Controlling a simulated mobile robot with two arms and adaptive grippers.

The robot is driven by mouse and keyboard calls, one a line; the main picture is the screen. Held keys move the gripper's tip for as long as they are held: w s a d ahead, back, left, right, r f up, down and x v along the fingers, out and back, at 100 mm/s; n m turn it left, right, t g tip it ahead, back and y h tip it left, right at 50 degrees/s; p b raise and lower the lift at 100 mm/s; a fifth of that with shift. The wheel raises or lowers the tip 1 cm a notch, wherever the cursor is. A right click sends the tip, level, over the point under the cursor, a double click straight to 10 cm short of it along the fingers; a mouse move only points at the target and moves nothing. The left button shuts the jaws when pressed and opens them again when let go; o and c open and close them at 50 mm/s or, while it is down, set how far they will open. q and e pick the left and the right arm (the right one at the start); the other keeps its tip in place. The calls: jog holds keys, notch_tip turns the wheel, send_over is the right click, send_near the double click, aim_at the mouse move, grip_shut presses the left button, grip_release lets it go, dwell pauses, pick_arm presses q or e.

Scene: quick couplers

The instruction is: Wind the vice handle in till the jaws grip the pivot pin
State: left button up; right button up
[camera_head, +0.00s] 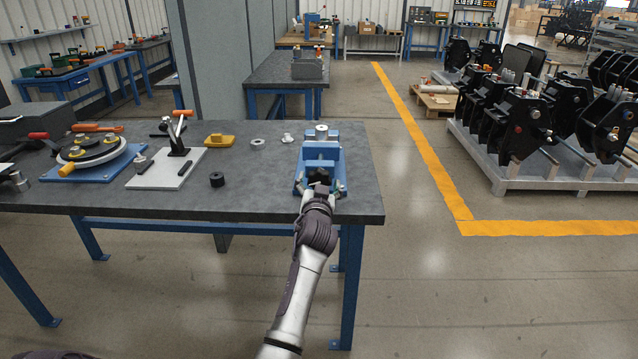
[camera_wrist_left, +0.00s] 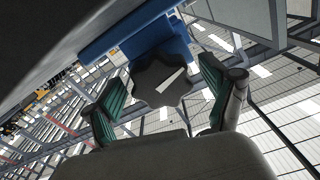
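The blue vice (camera_head: 329,155) stands near the right end of the dark workbench. A grey cylinder, likely the pivot pin (camera_head: 321,131), stands upright at its far end; whether the jaws touch it cannot be told. The vice handle is a black star-shaped knob (camera_head: 318,174) on the near side. It also shows in the left wrist view (camera_wrist_left: 160,80), in front of the blue vice body. My left gripper (camera_head: 321,190) is open, its green-padded fingers on either side of the knob with gaps visible. My right gripper is not in view.
The workbench (camera_head: 270,195) also holds a toggle clamp on a pale plate (camera_head: 168,168), a round fixture on a blue base (camera_head: 88,155), a yellow block (camera_head: 219,140), a black ring (camera_head: 217,179) and a grey ring (camera_head: 257,144).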

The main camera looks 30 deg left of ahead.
pick_arm(q)
jog(key=v, duration=1.2)
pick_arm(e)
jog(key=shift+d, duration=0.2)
